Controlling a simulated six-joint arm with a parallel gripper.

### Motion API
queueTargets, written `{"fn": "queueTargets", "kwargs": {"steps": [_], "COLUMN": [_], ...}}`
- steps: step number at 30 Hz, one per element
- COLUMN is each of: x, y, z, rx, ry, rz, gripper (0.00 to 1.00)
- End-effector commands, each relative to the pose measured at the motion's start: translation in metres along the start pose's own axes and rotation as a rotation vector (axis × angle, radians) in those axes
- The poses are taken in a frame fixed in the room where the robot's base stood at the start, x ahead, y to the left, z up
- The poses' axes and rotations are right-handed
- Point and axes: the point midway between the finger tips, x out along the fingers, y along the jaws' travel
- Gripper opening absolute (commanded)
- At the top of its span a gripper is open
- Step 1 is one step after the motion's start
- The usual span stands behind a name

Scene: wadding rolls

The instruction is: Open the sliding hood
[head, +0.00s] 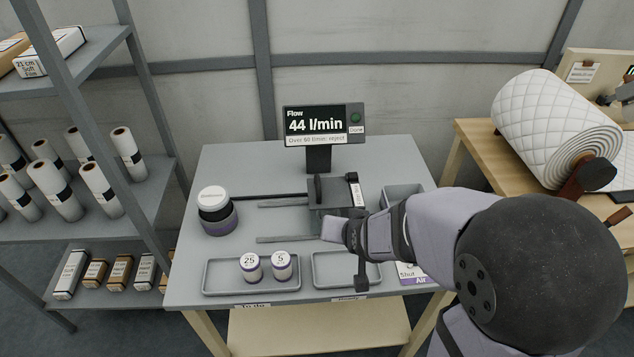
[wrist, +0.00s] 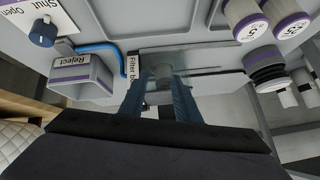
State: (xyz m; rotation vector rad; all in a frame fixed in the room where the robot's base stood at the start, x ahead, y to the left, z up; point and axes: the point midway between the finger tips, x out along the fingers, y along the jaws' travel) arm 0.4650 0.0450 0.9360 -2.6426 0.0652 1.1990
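I see nothing held; contact with the handle cannot be told.
A flow display (head: 322,125) reads 44 l/min behind the hood. A dark, white-lidded jar (head: 216,211) stands at left. Two canisters (head: 265,267) marked 25 and 5 stand in the front left tray (head: 217,277). A reject bin (wrist: 80,75) and blue tube (wrist: 103,47) lie beside the filter box.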

Motion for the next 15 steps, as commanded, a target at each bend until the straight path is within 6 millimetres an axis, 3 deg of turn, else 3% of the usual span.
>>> {"fn": "queueTargets", "kwargs": {"steps": [1, 7, 11, 15], "x": [0.012, 0.028, 0.040, 0.053], "y": [-0.006, -0.022, -0.031, -0.041], "z": [-0.009, -0.059, -0.072, -0.072], "rx": [0.023, 0.105, 0.097, 0.046], "ry": [0.074, 0.378, 0.537, 0.674], "rz": [-0.016, -0.073, -0.098, -0.114], "gripper": [0.29, 0.29, 0.29, 0.29]}}
